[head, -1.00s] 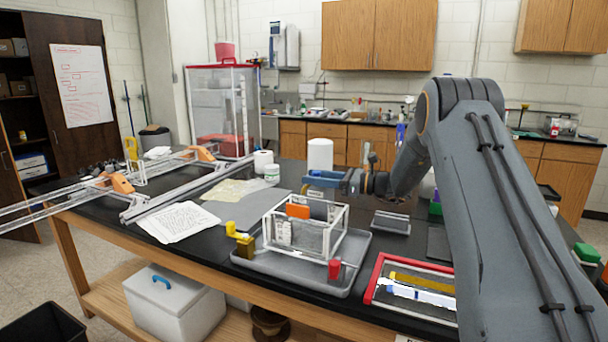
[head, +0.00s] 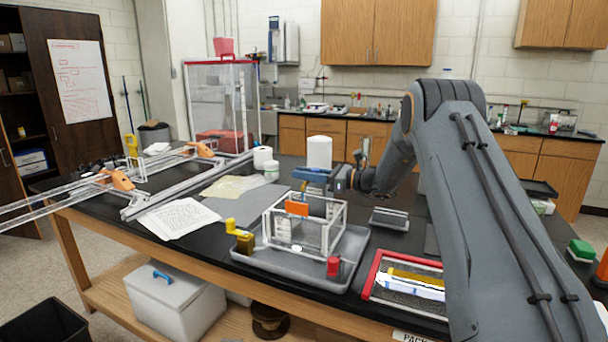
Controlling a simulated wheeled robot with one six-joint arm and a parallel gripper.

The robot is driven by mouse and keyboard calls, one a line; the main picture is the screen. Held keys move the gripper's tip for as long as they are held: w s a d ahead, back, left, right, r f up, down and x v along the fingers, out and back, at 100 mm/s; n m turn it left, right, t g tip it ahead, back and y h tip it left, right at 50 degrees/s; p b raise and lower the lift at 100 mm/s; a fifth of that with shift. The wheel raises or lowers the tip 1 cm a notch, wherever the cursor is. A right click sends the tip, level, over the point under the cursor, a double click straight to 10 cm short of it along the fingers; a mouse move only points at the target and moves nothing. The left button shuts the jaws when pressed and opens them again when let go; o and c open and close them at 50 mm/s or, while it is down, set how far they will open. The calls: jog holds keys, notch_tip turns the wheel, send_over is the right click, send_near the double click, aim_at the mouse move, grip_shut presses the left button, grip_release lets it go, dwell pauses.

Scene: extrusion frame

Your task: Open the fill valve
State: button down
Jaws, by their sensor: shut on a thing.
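A brass-coloured valve body with a yellow lever (head: 241,239) stands at the left end of the grey tray (head: 343,277). A red knob-like part (head: 333,266) is at the tray's right end; which of the two is the fill valve is not marked. A clear box with white edges (head: 322,247) stands between them. My gripper (head: 312,176), with blue fingers, is above the box, apart from both the valve and the red part. It is shut on what looks like a grey panel (head: 319,206) at the box's top. An orange piece (head: 297,208) is beside the panel; contact is unclear.
Papers (head: 178,219) lie left of the tray. Metal extrusion rails (head: 170,195) cross the bench's left side. A white cylinder (head: 319,152) stands behind my gripper.

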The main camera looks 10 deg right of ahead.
jog(key=shift+w+a+m+t+h+b, duration=0.2)
jog(key=shift+m+t+h+b, duration=0.2)
jog(key=shift+m+t+h, duration=0.5)
jog(key=shift+w+a+m+t+h+b, duration=0.15)
jog(key=shift+m+t+h+b, duration=0.3)
jog(key=shift+m+t+h, duration=0.4)
jog(key=shift+w+a+m+t+h+b, duration=0.2)
jog(key=shift+m+t+h+b, duration=0.2)
jog(key=shift+m+t+h, duration=0.5)
jog(key=shift+n, duration=0.25)
jog(key=shift+r, duration=0.1)
jog(key=c, duration=1.5)
grip_release()
jog(key=shift+c, duration=0.2)
jog(key=shift+s+d, duration=0.1)
jog(key=b+v, duration=0.2)
jog(key=v, duration=0.5)
jog(key=shift+s+d, duration=0.2)
jog(key=shift+s, duration=0.05)
